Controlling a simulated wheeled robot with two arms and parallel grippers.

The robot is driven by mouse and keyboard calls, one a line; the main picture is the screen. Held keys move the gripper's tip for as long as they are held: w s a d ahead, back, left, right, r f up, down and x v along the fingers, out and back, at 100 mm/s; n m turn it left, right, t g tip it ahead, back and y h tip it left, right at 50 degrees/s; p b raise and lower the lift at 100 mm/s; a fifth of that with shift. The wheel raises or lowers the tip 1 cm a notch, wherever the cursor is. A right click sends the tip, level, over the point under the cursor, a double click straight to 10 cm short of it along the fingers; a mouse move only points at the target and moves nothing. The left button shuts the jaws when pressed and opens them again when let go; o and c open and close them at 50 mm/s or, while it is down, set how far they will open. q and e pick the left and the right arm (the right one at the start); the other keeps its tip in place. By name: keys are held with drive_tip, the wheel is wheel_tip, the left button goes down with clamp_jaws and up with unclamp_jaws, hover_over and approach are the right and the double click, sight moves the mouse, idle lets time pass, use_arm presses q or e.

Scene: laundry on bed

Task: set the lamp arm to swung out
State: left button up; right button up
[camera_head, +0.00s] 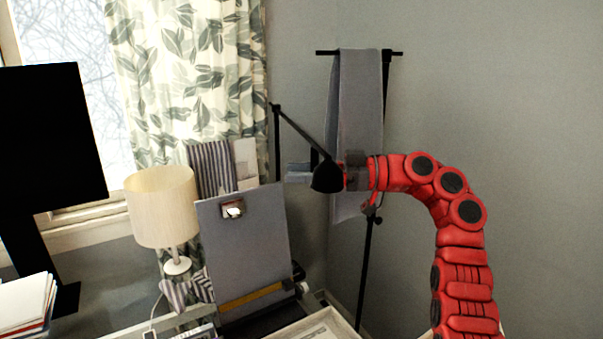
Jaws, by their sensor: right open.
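The black lamp has a thin upright post (277,145) by the curtain's right edge. Its lamp arm (300,131) slopes down to the right from the post's top to a dark cone-shaped shade (327,177). My right gripper (298,173) comes in from the right at the height of the shade. It is open, and its grey fingers show to the left of the shade. The shade hides part of the gripper, and I cannot tell whether they touch. My left gripper is not in view.
A cream table lamp (162,207) and an upright grey clipboard (241,250) stand left of the post. A black stand (387,90) with a grey towel (358,100) is behind my gripper. A black monitor (50,140) is at far left. The upper right wall is clear.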

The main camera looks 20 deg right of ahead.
drive_tip(key=b+v, duration=0.2)
drive_tip(key=v, duration=1.5)
drive_tip(key=shift+b, duration=0.35)
drive_tip(key=shift+d+f, duration=0.1)
